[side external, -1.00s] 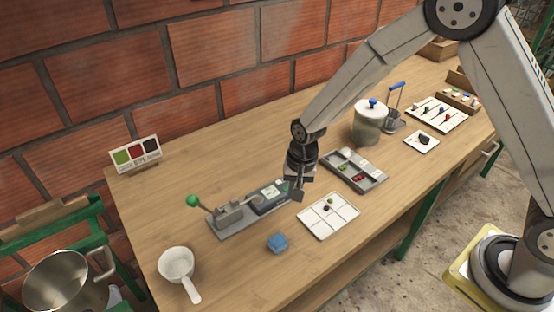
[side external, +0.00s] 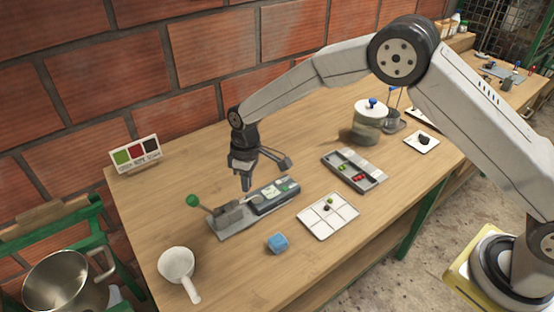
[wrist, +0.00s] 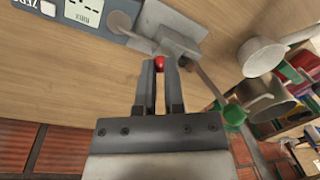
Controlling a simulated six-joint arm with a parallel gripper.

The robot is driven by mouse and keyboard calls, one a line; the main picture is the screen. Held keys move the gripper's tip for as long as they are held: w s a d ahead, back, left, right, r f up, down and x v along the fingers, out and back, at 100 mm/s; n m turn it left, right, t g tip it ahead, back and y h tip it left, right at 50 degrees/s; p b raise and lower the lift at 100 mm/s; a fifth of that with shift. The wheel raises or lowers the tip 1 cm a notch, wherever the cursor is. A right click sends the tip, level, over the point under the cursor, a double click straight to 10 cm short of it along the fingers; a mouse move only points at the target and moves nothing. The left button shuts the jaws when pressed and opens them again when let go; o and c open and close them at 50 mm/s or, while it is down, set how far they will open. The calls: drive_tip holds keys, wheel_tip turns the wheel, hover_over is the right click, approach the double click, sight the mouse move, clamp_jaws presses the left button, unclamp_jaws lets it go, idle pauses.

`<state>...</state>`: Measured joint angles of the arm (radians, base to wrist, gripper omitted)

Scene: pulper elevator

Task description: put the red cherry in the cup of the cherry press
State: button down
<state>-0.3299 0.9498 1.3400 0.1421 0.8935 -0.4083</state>
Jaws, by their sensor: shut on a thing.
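The red cherry (wrist: 160,62) is pinched between the fingertips of my gripper (wrist: 160,72) in the wrist view. In the side view my gripper (side external: 246,186) points down just above the cherry press, and the cherry cannot be made out there. The cherry press (side external: 227,217) is a grey metal bench device with a lever ending in a green ball (side external: 192,200). Its metal body (wrist: 178,38) and green ball (wrist: 234,114) also show in the wrist view. I cannot clearly make out the inside of its cup.
A dark meter with a display (side external: 275,197) adjoins the press. A white gridded tray (side external: 312,223) and a grey compartment tray (side external: 373,183) with red and green cherries lie to the right.

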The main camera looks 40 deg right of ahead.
sight(229, 209)
drive_tip(key=a+n, duration=0.1)
drive_tip(key=n, duration=0.1)
drive_tip(key=w+a+n, duration=0.1)
drive_tip(key=n, duration=0.1)
drive_tip(key=shift+w+a+r, duration=0.2)
drive_tip(key=shift+a, duration=0.1)
drive_tip(key=n, duration=0.1)
drive_tip(key=a+n, duration=0.1)
drive_tip(key=n, duration=0.1)
drive_tip(key=w+a+n+h, duration=0.1)
drive_tip(key=shift+a+r+n+g, duration=0.25)
drive_tip(key=shift+n+g, duration=0.05)
drive_tip(key=shift+n, duration=0.1)
drive_tip(key=shift+f, duration=0.3)
drive_tip(key=shift+f, duration=2.9)
drive_tip(key=shift+f, duration=0.1)
drive_tip(key=c, duration=0.6)
unclamp_jaws()
drive_tip(key=shift+c, duration=0.2)
